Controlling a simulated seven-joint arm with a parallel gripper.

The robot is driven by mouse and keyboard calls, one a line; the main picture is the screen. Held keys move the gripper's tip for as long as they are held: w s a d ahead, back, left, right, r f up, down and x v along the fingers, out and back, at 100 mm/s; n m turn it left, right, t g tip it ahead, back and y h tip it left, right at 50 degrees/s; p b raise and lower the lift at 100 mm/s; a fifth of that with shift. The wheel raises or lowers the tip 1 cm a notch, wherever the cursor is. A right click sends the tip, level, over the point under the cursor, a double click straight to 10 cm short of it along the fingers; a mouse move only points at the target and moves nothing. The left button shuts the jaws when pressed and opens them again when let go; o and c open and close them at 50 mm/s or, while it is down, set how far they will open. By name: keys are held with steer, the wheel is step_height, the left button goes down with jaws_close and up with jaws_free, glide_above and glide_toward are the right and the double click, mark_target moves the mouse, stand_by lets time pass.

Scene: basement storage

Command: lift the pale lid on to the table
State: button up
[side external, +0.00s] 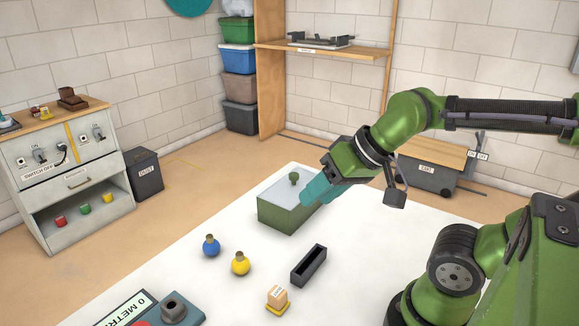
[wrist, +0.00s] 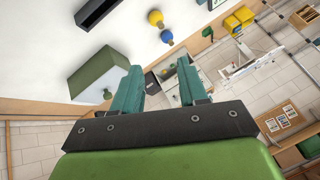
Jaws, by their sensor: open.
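The pale lid (side external: 272,190) lies on top of a green box (side external: 285,216) on the white table (side external: 215,225). A small dark green knob (side external: 294,178) stands up from the lid. My gripper (side external: 317,190) has teal fingers, at the right side of the box in the side external view, partly covering the box's right end. In the wrist view my gripper (wrist: 160,85) is open, with nothing between its fingers. The box (wrist: 98,62) and the knob (wrist: 107,94) are left of the fingers there. Whether a finger touches the box, I cannot tell.
A blue round flask (side external: 211,246) and a yellow one (side external: 240,263) stand in front of the box. Table left of the box is clear.

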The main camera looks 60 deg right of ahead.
steer(key=o, duration=0.3)
steer(key=g+h, duration=0.3)
steer(key=g, duration=0.1)
glide_toward(294, 174)
steer(key=f, duration=0.1)
steer(key=w+f, duration=0.1)
steer(key=f, duration=0.1)
steer(key=shift+w+f+m, duration=0.1)
steer(key=shift+w+m, duration=0.05)
steer(key=shift+m, duration=0.15)
steer(key=shift+x, duration=2.6)
